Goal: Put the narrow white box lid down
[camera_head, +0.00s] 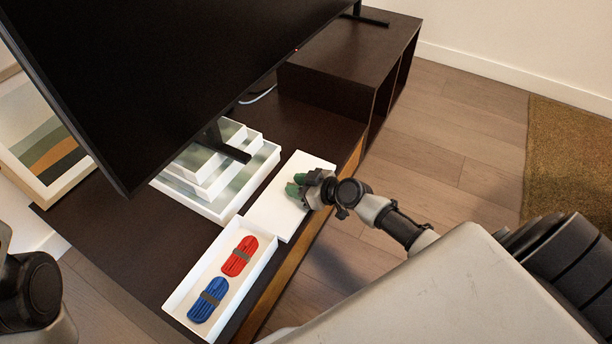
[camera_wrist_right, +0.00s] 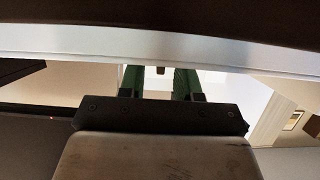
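The narrow white box lid (camera_head: 268,212) lies flat, apparently on the dark cabinet top, close to the far end of the open narrow white box (camera_head: 186,284). Whether lid and box touch is hard to tell. The box holds a red item (camera_head: 240,256) and a blue item (camera_head: 208,300), each with a grey band. My right gripper (camera_head: 297,186) is over the lid, its green fingers apart. In the right wrist view the fingers (camera_wrist_right: 160,82) also stand apart, near a white edge across the picture. Part of my left arm shows at the lower left; its fingers are not visible.
A large black screen (camera_head: 170,70) overhangs the cabinet top (camera_head: 130,240). Stacked white-rimmed boxes (camera_head: 222,210) stand beside the lid, near the screen's foot (camera_head: 225,148). A framed picture (camera_head: 40,140) leans at left. The cabinet's wooden front edge (camera_head: 285,278) runs close to box and lid.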

